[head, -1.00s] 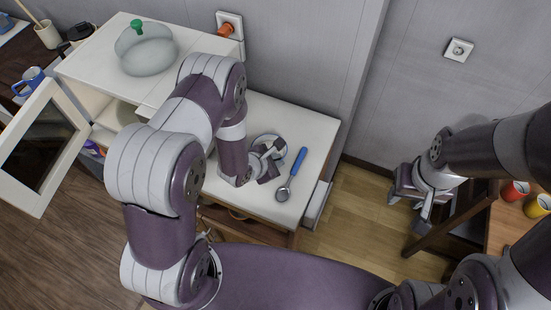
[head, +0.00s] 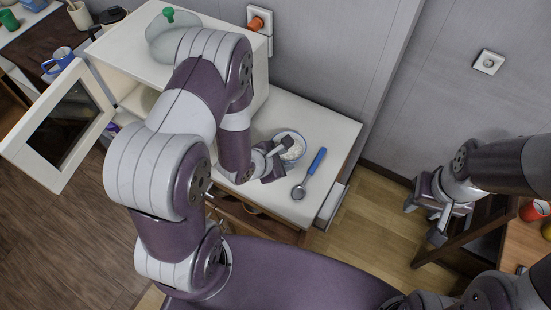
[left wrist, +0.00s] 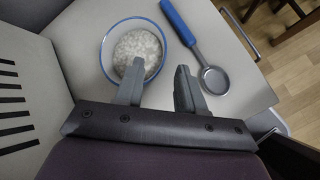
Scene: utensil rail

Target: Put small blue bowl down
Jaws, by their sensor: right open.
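The small blue bowl (head: 301,148), blue-rimmed with white grainy contents, stands upright on the white countertop (head: 331,130). It also shows in the left wrist view (left wrist: 106,69). My left gripper (head: 279,159) is at the bowl's near side in the head view. In the left wrist view its two fingers (left wrist: 160,82) are apart with nothing held between them. One finger overlaps the bowl's rim in that picture and the other is to the right of the bowl; whether either touches cannot be told. My right gripper (head: 424,218) is open and empty, away to the right.
A blue-handled ladle (head: 309,175) lies right of the bowl. A white cabinet with an open glass door (head: 60,130) stands left, with a green-knobbed glass lid (head: 165,42) on top. A wooden table (head: 525,245) with red and yellow cups is at far right.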

